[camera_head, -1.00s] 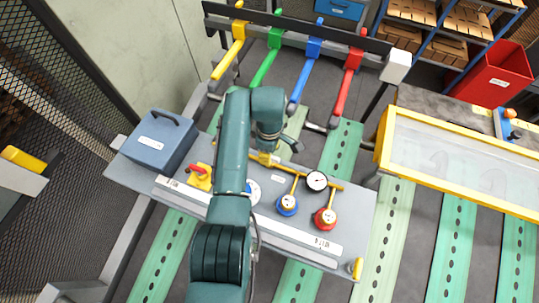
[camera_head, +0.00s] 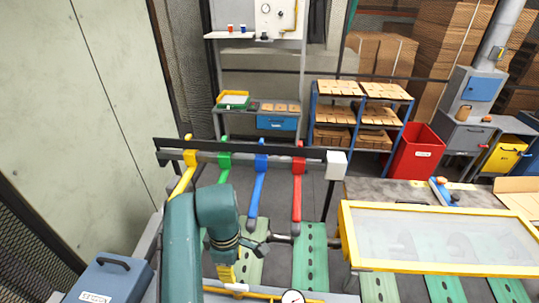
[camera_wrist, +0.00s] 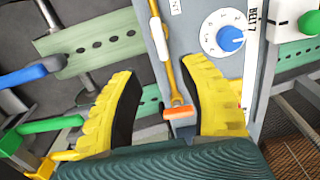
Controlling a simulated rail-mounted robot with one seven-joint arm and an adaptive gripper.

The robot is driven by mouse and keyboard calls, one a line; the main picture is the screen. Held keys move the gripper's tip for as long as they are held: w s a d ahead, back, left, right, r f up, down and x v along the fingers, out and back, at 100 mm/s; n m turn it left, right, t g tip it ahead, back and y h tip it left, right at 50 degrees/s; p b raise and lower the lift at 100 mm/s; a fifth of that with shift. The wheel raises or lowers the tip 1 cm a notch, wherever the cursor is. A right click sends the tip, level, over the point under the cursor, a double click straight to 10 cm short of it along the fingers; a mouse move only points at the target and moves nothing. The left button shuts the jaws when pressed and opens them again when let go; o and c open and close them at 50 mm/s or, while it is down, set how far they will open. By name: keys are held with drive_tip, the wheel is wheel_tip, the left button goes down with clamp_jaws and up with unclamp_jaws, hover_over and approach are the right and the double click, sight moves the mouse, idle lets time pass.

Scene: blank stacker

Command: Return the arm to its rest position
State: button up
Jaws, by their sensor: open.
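My teal arm (camera_head: 183,240) reaches forward from the bottom of the head view. My gripper (camera_head: 228,272) points down just above the back edge of the control panel; its fingers are hard to make out there. In the wrist view my gripper (camera_wrist: 160,68) has two yellow fingers spread wide apart. Nothing is held between them. A thin yellow pipe (camera_wrist: 172,70) with an orange end (camera_wrist: 180,112) shows beyond the gap between the fingers, on the grey panel.
Yellow (camera_head: 183,180), green (camera_head: 224,170), blue (camera_head: 257,190) and red (camera_head: 298,195) levers hang from a rail behind my arm. A blue-grey box (camera_head: 108,280) sits left, a yellow-framed guard (camera_head: 440,265) right.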

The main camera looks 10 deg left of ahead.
drive_tip(key=d+f+m, duration=0.1)
drive_tip(key=d+f, duration=0.3)
drive_tip(key=d, duration=0.2)
drive_tip(key=w+d+r+m+t, duration=0.4)
drive_tip(key=d+r+m+t, duration=0.3)
drive_tip(key=d+r+t, duration=0.4)
drive_tip(key=s+d+r+m+t, duration=0.1)
drive_tip(key=s+r+m+t, duration=0.2)
drive_tip(key=r, duration=0.6)
drive_tip(key=s+d+r+m+t, duration=0.2)
drive_tip(key=s+r+m+t, duration=0.2)
drive_tip(key=r, duration=0.6)
drive_tip(key=s+d+r+m+t, duration=0.2)
drive_tip(key=s+r+m+t, duration=0.2)
drive_tip(key=s+r, duration=0.3)
wheel_tip(320, 180, up, 3)
drive_tip(key=shift+f+h, duration=0.1)
drive_tip(key=shift+h, duration=0.3)
